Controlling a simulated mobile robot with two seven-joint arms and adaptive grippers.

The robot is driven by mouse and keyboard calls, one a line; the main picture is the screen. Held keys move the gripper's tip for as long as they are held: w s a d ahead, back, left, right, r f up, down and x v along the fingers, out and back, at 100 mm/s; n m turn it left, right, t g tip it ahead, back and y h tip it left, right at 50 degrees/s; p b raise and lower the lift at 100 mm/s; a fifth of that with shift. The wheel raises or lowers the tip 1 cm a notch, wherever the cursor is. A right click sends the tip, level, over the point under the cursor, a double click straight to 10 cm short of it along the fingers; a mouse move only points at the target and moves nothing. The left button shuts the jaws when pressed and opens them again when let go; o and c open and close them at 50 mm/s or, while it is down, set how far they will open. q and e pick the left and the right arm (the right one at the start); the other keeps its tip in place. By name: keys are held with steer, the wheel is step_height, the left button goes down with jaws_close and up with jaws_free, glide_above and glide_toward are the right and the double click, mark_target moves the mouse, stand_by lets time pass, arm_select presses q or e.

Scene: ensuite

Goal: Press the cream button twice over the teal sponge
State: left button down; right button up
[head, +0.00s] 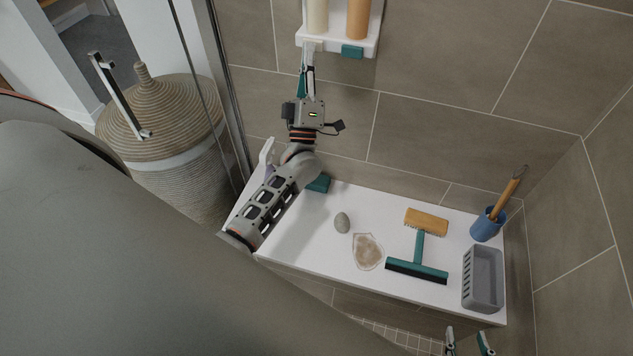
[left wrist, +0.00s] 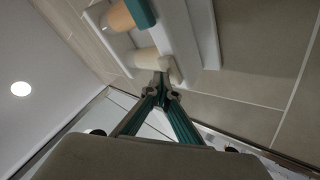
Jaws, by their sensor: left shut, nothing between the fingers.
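The cream button (head: 313,46) sits at the front lower edge of the white wall shelf, below the cream bottle (head: 317,16). It also shows in the left wrist view (left wrist: 172,68), right at my fingertips. My left gripper (head: 308,64) is shut and empty, pointing up, with its tips at or very close to the cream button; I cannot tell whether they touch. The teal sponge (head: 319,183) lies on the white bench below, partly hidden by my left arm. My right gripper (head: 468,343) shows only its fingertips at the bottom edge, apart and empty.
A teal button (head: 352,51) is beside the cream one, under an orange bottle (head: 357,18). The bench (head: 300,233) holds a stone (head: 342,222), a soap dish (head: 367,252), a brush (head: 426,221), a squeegee (head: 417,270), a blue cup (head: 486,226) and a grey basket (head: 483,279).

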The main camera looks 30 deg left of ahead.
arm_select(q)
steer(key=shift+s+d, duration=0.1)
steer(key=shift+s+d+p, duration=0.2)
steer(key=shift+s+p, duration=0.25)
steer(key=shift+s, duration=0.5)
steer(key=shift+s+d+p, duration=0.25)
steer(key=shift+s+p, duration=0.25)
steer(key=shift+s, duration=0.45)
steer(key=shift+s+d+p, duration=0.2)
steer(key=shift+s+p, duration=0.25)
steer(key=shift+s, duration=0.5)
